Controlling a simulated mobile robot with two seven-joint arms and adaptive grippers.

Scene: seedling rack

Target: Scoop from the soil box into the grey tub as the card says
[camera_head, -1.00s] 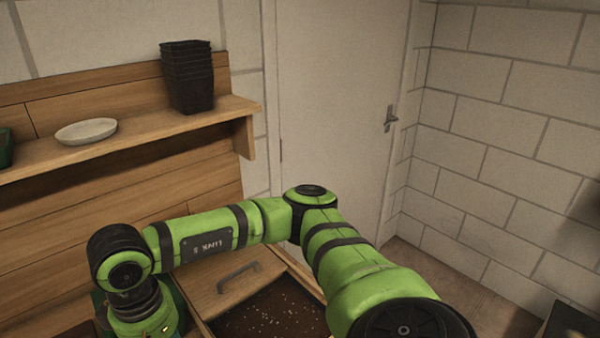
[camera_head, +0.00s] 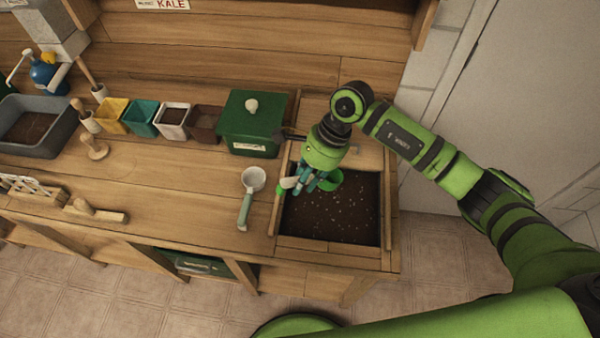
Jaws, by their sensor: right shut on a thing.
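The soil box (camera_head: 287,241) is a wooden bin set in the right end of the bench, holding dark soil with pale specks. My right gripper (camera_head: 299,186) is over the box's left rear part, pointing down, shut on a green scoop (camera_head: 331,181). The scoop's cup is over or at the soil; I cannot tell whether it touches it or holds any. The grey tub (camera_head: 38,151) stands at the far left, with a brown layer inside. A card reading KALE (camera_head: 162,4) is cut by the top edge. My left gripper is not in view.
A white-cupped scoop (camera_head: 252,181) lies left of the soil box. A dark green lidded box (camera_head: 251,124) stands behind. Several small coloured pots, including a yellow one (camera_head: 110,115), and wooden tools stand between it and the tub. The front middle bench is mostly clear.

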